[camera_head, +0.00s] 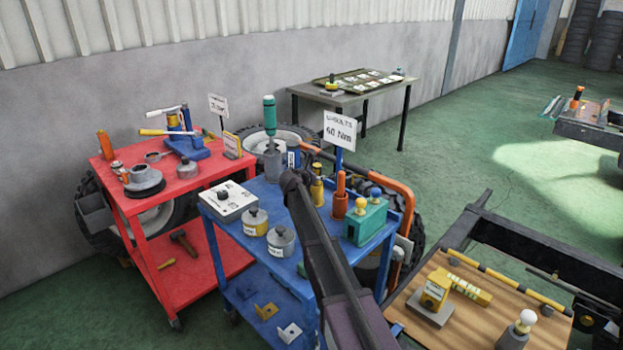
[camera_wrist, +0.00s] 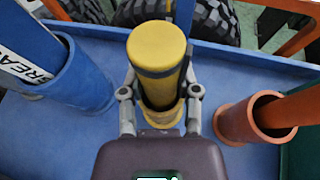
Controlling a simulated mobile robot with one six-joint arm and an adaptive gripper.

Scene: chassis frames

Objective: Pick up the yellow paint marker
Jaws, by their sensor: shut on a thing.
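The yellow paint marker (camera_wrist: 157,48) stands upright in the middle of the wrist view, its lower end inside a yellow cup-like holder (camera_wrist: 160,122) on the blue cart. My gripper (camera_wrist: 160,88) is shut on the marker, one finger on each side of it, just above the holder. I cannot tell whether the marker's bottom touches the holder's floor. In the head view the yellow holder (camera_head: 317,193) shows beside my dark arm, and my fingers are not clearly visible there.
A blue holder (camera_wrist: 78,85) with a blue grease tube (camera_wrist: 28,52) stands to the left, and an orange holder (camera_wrist: 255,118) with an orange item to the right. A red cart (camera_head: 200,178) stands left.

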